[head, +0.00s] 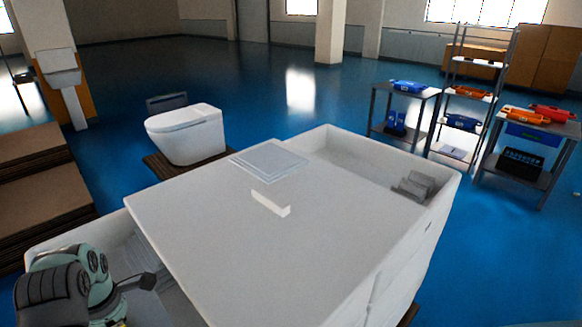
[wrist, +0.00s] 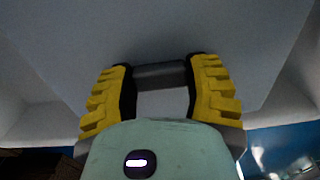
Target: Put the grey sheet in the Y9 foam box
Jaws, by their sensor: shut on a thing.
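A large flat grey-white sheet (head: 250,235) lies across the top of a white foam box (head: 335,140), covering its middle. Its surface also fills the upper wrist view (wrist: 160,30). My gripper (wrist: 163,75) has its yellow fingers apart, shut on the grey sheet; the exact contact is hard to see. In the head view my arm reaches in at the lower left, and the fingers are not clearly visible there. Box space shows open at the sheet's left and right ends. No Y9 label is readable.
Thin grey plates (head: 268,160) and a white strip (head: 270,203) lie on the large sheet. Grey pieces (head: 415,187) sit in the box's right end. A toilet (head: 187,133) stands behind, brown stacks (head: 40,190) at left, shelves (head: 465,90) at right. Blue floor is free between.

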